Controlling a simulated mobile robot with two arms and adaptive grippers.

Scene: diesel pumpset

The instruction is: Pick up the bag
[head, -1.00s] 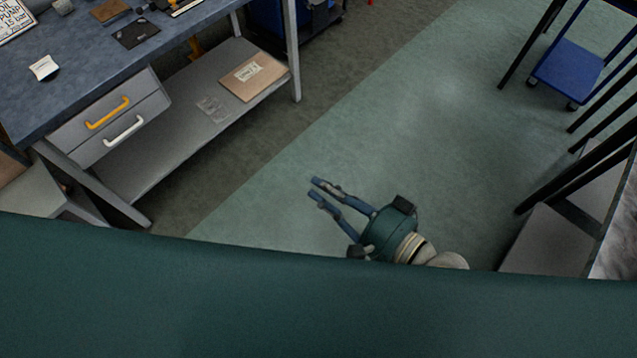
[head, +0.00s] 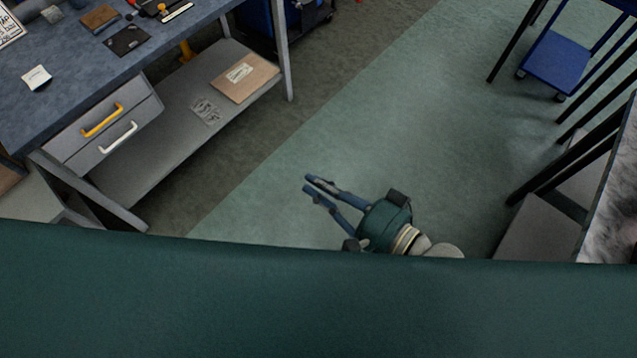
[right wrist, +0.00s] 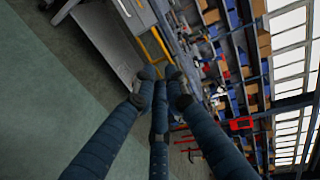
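A small clear plastic bag (head: 207,111) appears to lie flat on the lower grey shelf of the workbench. Beside it is a flat brown packet (head: 245,78) with a white label; I cannot tell whether that is also a bag. My right gripper (head: 306,183) is over the open floor, to the right of and apart from the shelf. Its blue fingers stand apart with nothing between them. The fingers also show in the right wrist view (right wrist: 160,85), pointing toward the bench and shelving. My left gripper is not in view.
The workbench (head: 70,88) has a yellow-handled drawer (head: 102,120) and a leg near the shelf. The green floor between is clear. My own green body covers the bottom of the head view.

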